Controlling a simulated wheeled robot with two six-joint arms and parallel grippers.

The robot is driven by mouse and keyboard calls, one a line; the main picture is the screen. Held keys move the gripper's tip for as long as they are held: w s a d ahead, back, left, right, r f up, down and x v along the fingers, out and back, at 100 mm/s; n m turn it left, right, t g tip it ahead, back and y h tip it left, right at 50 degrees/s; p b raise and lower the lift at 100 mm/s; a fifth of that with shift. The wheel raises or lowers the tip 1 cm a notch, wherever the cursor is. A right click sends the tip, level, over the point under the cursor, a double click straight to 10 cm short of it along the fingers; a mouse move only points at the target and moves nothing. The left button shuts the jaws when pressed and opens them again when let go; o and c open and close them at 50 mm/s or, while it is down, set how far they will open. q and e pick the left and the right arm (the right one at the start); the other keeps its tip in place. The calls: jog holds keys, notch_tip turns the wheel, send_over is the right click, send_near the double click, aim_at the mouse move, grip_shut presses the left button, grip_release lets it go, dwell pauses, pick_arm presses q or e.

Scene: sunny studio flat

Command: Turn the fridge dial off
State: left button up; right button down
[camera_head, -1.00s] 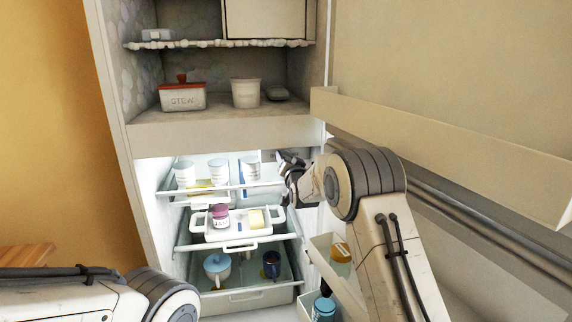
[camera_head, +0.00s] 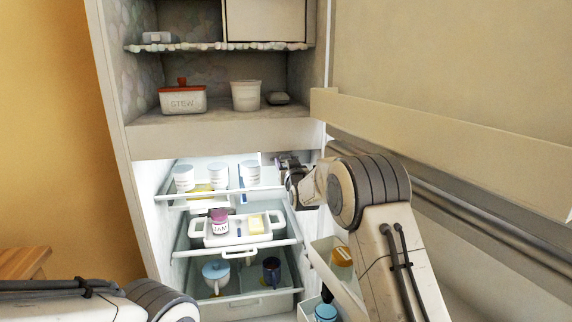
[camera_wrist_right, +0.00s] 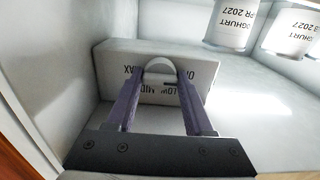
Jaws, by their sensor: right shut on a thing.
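The fridge dial (camera_wrist_right: 159,68) is a pale round knob on a white control box (camera_wrist_right: 112,62) in the right wrist view. The box's lettering is upside down there; MAX, LOW and MID can be made out, with part of another word at the right. My right gripper (camera_wrist_right: 158,82) is shut on the dial, one finger on each side. A small dark mark shows low on the dial; I cannot tell which setting it points to. In the head view my right gripper (camera_head: 284,166) is inside the fridge's upper right, hiding the dial. My left gripper is out of view.
The lit fridge holds yoghurt tubs (camera_head: 184,178) on the top shelf, a white tray (camera_head: 240,238) with a jam jar (camera_head: 219,222) and mugs below. The door shelf (camera_head: 322,243) sits close below my right forearm. A stew box (camera_head: 183,98) stands above.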

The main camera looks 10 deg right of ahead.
jog(key=shift+f, duration=0.15)
jog(key=shift+c, duration=1.4)
grip_release()
jog(key=shift+s, duration=0.1)
jog(key=s, duration=1)
jog(key=shift+s, duration=0.2)
